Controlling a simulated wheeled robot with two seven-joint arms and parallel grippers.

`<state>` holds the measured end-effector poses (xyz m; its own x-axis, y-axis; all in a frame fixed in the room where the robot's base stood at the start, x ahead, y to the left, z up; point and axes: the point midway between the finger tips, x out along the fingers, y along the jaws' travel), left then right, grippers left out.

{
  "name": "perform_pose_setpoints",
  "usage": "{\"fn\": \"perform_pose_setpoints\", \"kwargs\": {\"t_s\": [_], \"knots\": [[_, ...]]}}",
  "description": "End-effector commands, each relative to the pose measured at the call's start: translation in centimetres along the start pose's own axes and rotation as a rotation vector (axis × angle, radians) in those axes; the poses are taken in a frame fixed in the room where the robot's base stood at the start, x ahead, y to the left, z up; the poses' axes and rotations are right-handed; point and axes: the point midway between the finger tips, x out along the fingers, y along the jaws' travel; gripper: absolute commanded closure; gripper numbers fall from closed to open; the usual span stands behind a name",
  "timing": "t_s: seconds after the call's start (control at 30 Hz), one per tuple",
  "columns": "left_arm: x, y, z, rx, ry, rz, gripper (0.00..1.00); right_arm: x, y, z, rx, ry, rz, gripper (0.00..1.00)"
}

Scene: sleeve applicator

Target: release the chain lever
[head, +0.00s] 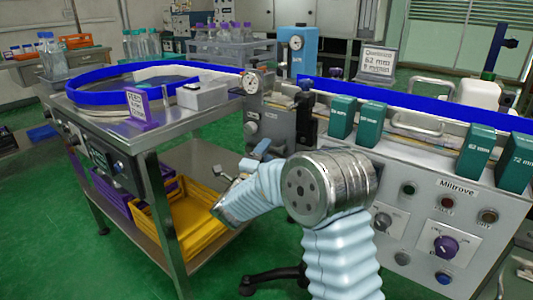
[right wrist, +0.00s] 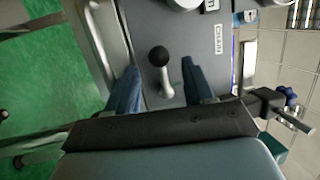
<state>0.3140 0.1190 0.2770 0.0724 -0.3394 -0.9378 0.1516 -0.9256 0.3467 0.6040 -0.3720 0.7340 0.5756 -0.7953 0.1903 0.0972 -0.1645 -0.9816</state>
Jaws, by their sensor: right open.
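The chain lever (right wrist: 165,82) has a black ball knob and a short silver stem on a grey panel. A white label reading "CHAIN" (right wrist: 219,38) is on the panel, right of the lever. My right gripper (right wrist: 158,66) is open, with one blue finger on each side of the lever. I see gaps on both sides, so no finger appears to touch it. In the head view my right gripper (head: 262,154) is in front of the grey machine unit (head: 273,125), and I cannot make out the lever there. My left gripper is not in view.
A steel table (head: 118,120) with a blue ring conveyor (head: 105,98) stands at the left. The Millrove control panel (head: 425,225) with buttons and green blocks (head: 478,150) is at the right.

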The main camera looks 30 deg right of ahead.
Motion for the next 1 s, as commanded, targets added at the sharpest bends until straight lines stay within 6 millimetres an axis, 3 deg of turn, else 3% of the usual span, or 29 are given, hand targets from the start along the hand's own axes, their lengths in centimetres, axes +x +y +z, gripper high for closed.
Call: {"fn": "perform_pose_setpoints", "kwargs": {"t_s": [0.3,0.5,0.7,1.0], "knots": [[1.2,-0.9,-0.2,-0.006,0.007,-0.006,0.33,-7.6,0.2,0.1,-0.001,-0.005,0.0,0.48],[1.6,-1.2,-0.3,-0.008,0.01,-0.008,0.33,-11.3,0.2,0.1,-0.001,-0.004,0.0,0.48],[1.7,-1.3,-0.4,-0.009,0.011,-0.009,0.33,-12.6,0.1,0.0,-0.001,-0.002,0.0,0.48],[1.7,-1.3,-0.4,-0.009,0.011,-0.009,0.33,-12.6,0.0,0.0,-0.001,-0.001,0.0,0.48]]}}
